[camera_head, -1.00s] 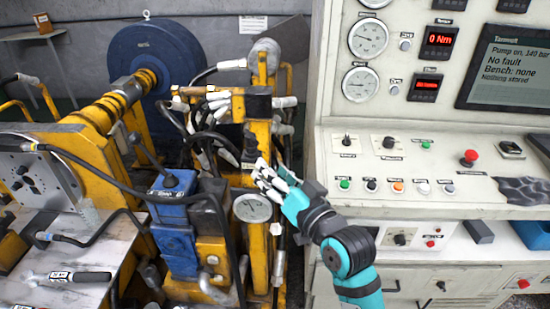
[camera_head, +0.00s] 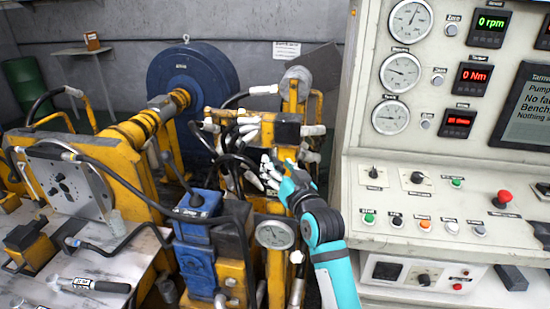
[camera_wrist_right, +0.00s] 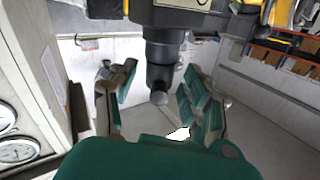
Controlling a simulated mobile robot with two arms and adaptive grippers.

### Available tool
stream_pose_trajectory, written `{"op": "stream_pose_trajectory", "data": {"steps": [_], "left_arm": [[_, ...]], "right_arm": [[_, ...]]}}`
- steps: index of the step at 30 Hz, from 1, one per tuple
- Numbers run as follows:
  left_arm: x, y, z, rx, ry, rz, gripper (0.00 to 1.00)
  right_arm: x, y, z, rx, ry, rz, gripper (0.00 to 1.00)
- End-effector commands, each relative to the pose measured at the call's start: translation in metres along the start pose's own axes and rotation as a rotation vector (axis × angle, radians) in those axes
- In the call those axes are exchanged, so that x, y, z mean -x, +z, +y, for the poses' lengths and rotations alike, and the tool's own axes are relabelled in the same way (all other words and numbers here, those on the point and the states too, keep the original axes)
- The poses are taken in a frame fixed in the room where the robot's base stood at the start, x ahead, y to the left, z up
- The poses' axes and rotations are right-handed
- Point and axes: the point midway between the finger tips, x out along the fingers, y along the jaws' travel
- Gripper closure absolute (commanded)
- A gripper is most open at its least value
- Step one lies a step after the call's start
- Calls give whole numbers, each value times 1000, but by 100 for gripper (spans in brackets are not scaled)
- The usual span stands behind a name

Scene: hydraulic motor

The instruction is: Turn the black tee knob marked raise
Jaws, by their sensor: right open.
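My right gripper (camera_head: 272,172) is at the yellow hydraulic stand, above the round gauge (camera_head: 275,234) and right of the black hoses. In the right wrist view the gripper (camera_wrist_right: 160,105) is open, its green-padded fingers spread to either side of a black stem with a rounded end (camera_wrist_right: 160,75). This looks like the black tee knob; it hangs from a dark block with a white label (camera_wrist_right: 185,4). I cannot read the label. The stem appears between the fingers; contact cannot be seen. In the head view the knob is not clearly visible near the hand. My left gripper is not in view.
The control console (camera_head: 450,240) with gauges and buttons stands close on the right of my right arm. A blue valve block (camera_head: 197,225) with a lever is to the left. Hoses (camera_head: 232,165) crowd the stand. A steel-topped bench (camera_head: 110,262) holds a tool at lower left.

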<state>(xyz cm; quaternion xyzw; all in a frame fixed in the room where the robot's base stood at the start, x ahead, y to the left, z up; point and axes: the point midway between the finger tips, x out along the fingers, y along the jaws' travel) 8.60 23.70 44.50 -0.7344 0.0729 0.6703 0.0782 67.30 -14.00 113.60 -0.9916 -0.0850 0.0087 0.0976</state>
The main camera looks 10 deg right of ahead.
Motion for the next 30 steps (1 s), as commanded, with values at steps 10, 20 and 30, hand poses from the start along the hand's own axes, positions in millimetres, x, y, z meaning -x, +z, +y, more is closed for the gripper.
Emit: {"op": "stream_pose_trajectory", "data": {"steps": [10, 20, 30], "left_arm": [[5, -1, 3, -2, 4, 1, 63], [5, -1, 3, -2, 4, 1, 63], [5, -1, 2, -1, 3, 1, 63]], "right_arm": [[-27, 0, 0, 0, 0, 0, 50], [-27, 0, 0, 0, 1, 0, 65], [-27, 0, 0, 0, 1, 0, 100]]}}
